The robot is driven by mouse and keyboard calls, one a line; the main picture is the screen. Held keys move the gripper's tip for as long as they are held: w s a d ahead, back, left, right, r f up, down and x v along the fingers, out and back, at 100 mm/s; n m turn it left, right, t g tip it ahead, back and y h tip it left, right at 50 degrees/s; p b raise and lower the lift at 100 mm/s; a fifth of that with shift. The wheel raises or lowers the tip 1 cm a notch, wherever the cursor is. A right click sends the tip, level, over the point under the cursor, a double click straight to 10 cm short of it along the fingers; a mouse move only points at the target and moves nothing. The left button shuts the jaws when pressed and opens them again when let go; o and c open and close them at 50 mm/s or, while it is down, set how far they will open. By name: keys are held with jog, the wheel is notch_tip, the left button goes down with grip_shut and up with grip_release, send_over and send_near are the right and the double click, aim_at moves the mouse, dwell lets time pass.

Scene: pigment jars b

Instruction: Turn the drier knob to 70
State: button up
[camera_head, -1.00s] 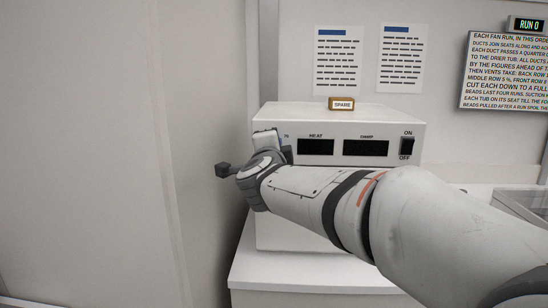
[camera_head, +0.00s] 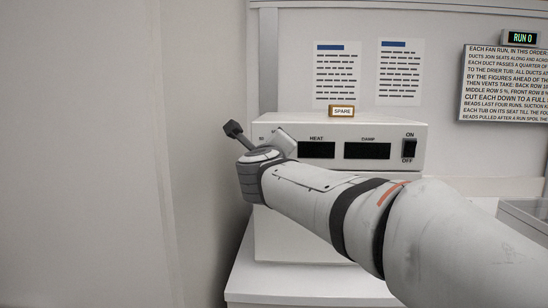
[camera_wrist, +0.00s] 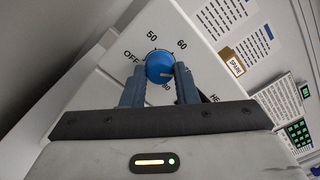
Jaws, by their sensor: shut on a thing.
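The blue drier knob (camera_wrist: 159,66) is on the white front panel of the drier (camera_wrist: 115,75), between my fingers in the wrist view. My gripper (camera_wrist: 160,75) is shut on it, one finger on each side. The dial figures 50 and 60 show above the knob, OFF to its left, and 80 just below it. In the head view, my wrist hides the knob on the drier (camera_head: 400,130).
The drier has dark HEAT (camera_head: 316,149) and DAMP (camera_head: 367,151) displays and an ON/OFF switch (camera_head: 409,148). A SPARE tag (camera_head: 342,111) stands on top. A wall panel (camera_head: 200,150) stands close on the left. A clear-lidded box (camera_head: 525,215) is at the right.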

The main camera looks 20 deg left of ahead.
jog(key=shift+f+m+b, duration=0.1)
jog(key=shift+m+b, duration=0.25)
jog(key=shift+m, duration=0.35)
jog(key=o, duration=1)
jog(key=v, duration=0.7)
jog(key=shift+s, duration=0.4)
jog(key=shift+d, duration=0.15)
